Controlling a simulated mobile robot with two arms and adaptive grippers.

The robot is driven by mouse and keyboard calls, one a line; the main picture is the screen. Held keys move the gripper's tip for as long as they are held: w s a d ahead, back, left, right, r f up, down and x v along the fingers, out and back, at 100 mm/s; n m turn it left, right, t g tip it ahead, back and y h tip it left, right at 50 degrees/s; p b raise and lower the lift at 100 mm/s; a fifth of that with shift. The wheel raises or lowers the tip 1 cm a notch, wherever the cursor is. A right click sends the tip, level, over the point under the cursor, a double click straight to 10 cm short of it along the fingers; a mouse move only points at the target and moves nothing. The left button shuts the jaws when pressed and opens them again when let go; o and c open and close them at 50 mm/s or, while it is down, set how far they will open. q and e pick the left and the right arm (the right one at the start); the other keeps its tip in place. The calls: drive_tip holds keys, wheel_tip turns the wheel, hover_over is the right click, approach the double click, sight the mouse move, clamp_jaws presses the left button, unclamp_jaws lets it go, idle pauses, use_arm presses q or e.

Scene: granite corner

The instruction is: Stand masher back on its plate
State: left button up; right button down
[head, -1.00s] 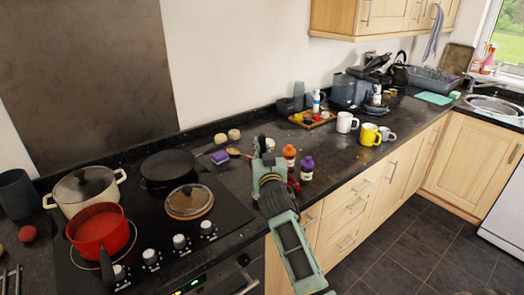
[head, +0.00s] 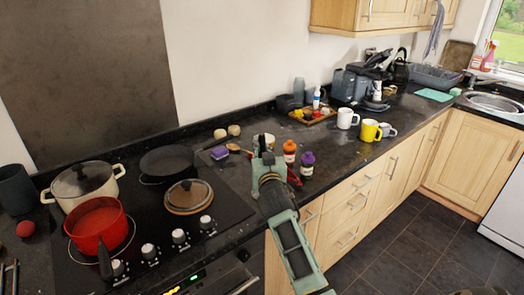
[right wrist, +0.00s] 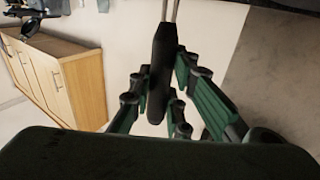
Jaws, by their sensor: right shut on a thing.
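My right gripper (head: 266,165) is over the counter, right of the hob, at the end of the green arm that comes in from the bottom. In the right wrist view my right gripper (right wrist: 160,88) is shut on the black handle of the masher (right wrist: 161,70). Two metal rods run from the handle out of the top of that view, so the masher's head is out of sight there. In the head view the gripper hides most of the masher. I cannot tell for certain which dish is its plate. My left gripper is not in view.
Orange-topped (head: 290,152) and purple-topped (head: 307,164) bottles stand just right of my right gripper. A wooden tray (head: 326,117), white mug (head: 347,118) and yellow mug (head: 370,131) are farther back. Left are a purple sponge (head: 220,153), black pan (head: 166,161) and red pot (head: 98,228).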

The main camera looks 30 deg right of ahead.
drive_tip(key=c, duration=1.6)
unclamp_jaws()
drive_tip(key=shift+f, duration=0.1)
